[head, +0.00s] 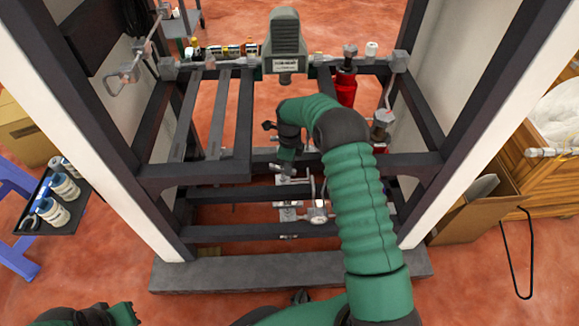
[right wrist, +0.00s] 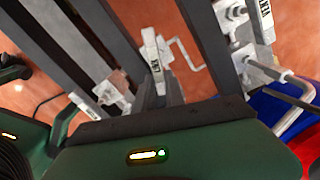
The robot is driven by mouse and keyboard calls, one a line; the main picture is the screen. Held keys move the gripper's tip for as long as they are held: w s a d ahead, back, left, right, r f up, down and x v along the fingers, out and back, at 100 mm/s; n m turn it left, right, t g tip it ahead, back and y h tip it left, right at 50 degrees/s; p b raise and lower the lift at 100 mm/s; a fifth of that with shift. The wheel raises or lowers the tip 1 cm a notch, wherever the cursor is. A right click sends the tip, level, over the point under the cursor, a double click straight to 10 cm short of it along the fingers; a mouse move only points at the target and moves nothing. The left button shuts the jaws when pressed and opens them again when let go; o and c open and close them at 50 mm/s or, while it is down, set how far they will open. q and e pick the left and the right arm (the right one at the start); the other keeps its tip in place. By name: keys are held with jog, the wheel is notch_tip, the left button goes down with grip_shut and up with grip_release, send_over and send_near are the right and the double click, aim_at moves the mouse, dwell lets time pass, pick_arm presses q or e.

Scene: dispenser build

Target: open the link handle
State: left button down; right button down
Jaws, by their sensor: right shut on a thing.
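In the head view my right arm reaches down into the dark frame. Its gripper (head: 287,164) is at a silver metal fitting (head: 289,189) on the frame's lower bars. In the right wrist view a silver handle piece with a small label (right wrist: 155,58) stands between the dark fingers (right wrist: 160,92), which are shut on it. The label is too blurred to read surely, so I take this piece for the link handle. My arm hides part of the fitting in the head view. Green and dark parts of my left arm show at the lower left; its gripper is not clearly seen.
A grey-green regulator box (head: 285,45) tops the frame, with a red cylinder (head: 346,88) to its right. White uprights and dark bars bound the working space. A dark tray (head: 30,222) with bottles is at left, an open cardboard box (head: 478,208) at right.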

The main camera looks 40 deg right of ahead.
jog(key=shift+d+r+n+p, duration=0.15)
jog(key=shift+n+p, duration=0.15)
jog(key=shift+p, duration=0.4)
jog(key=n+p, duration=0.1)
jog(key=p, duration=0.1)
jog(key=n+p, duration=0.1)
jog(key=shift+w+d+n+p, duration=0.15)
jog(key=shift+d+n+p, duration=0.1)
jog(key=shift+n+p, duration=0.15)
jog(key=n+p, duration=0.1)
jog(key=n, duration=0.1)
jog(key=n+p, duration=0.1)
jog(key=w+n, duration=0.1)
jog(key=n, duration=0.1)
jog(key=shift+w+d+n+p, duration=0.1)
jog(key=shift+d+n+p, duration=0.2)
jog(key=shift+p, duration=0.1)
jog(key=n, duration=0.2)
jog(key=shift+w+f+n, duration=0.2)
jog(key=shift+w+n, duration=0.1)
jog(key=n, duration=0.3)
jog(key=shift+w+a, duration=0.15)
jog(key=shift+w, duration=0.25)
jog(key=shift+w+a+n, duration=0.1)
jog(key=shift+w+n, duration=0.05)
jog(key=shift+n, duration=0.65)
jog(key=shift+w+a+n, duration=0.1)
jog(key=shift+w+n, duration=0.05)
jog(key=shift+n, duration=0.65)
jog(key=shift+w+r, duration=0.1)
